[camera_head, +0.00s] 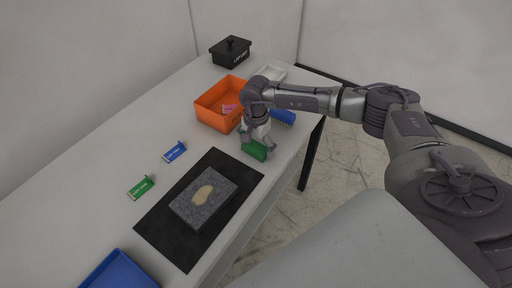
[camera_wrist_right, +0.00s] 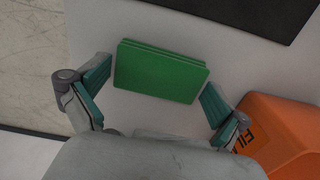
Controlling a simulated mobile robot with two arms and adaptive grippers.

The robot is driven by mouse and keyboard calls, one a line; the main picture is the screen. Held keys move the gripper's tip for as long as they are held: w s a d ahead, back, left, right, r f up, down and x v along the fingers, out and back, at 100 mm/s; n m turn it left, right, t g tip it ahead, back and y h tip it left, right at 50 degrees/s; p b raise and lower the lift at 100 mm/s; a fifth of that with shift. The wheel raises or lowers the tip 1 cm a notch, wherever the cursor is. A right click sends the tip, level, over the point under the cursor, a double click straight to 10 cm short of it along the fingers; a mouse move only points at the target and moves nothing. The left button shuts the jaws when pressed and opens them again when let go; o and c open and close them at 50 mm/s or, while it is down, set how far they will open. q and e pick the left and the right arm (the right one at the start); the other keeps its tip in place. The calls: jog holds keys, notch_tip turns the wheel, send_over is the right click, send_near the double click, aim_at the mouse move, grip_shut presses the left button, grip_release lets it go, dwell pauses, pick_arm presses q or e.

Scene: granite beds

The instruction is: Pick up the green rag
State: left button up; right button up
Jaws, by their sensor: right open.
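The green rag (camera_head: 254,150) lies on the white table near its right edge, just beyond the black mat. In the right wrist view it is a flat, folded green rectangle (camera_wrist_right: 160,70). My right gripper (camera_head: 257,138) is right over the rag and partly covers it in the head view. In the right wrist view the open fingers of my right gripper (camera_wrist_right: 156,77) stand on either side of the rag, with gaps at both ends. My left gripper is not in view.
An orange bin (camera_head: 205,113) stands close beside my right gripper. A blue brush-like item (camera_head: 284,117) lies behind it. A black mat (camera_head: 160,222) bears a granite slab (camera_head: 186,207). Small blue (camera_head: 174,152) and green (camera_head: 141,187) cards stand left. A blue tray (camera_head: 119,272) is in front.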

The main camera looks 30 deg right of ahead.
aim_at(256, 146)
jog(key=c, duration=0.6)
jog(key=shift+r+b, duration=0.3)
jog(key=shift+r, duration=0.25)
notch_tip(256, 146, up, 2)
jog(key=shift+w+r+b, duration=0.1)
jog(key=shift+r+b, duration=0.1)
jog(key=shift+b, duration=0.4)
jog(key=s+d+r+b, duration=0.3)
jog(key=s+d+r, duration=0.4)
jog(key=s+d, duration=0.1)
jog(key=shift+d+r, duration=0.3)
jog(key=shift+d, duration=0.1)
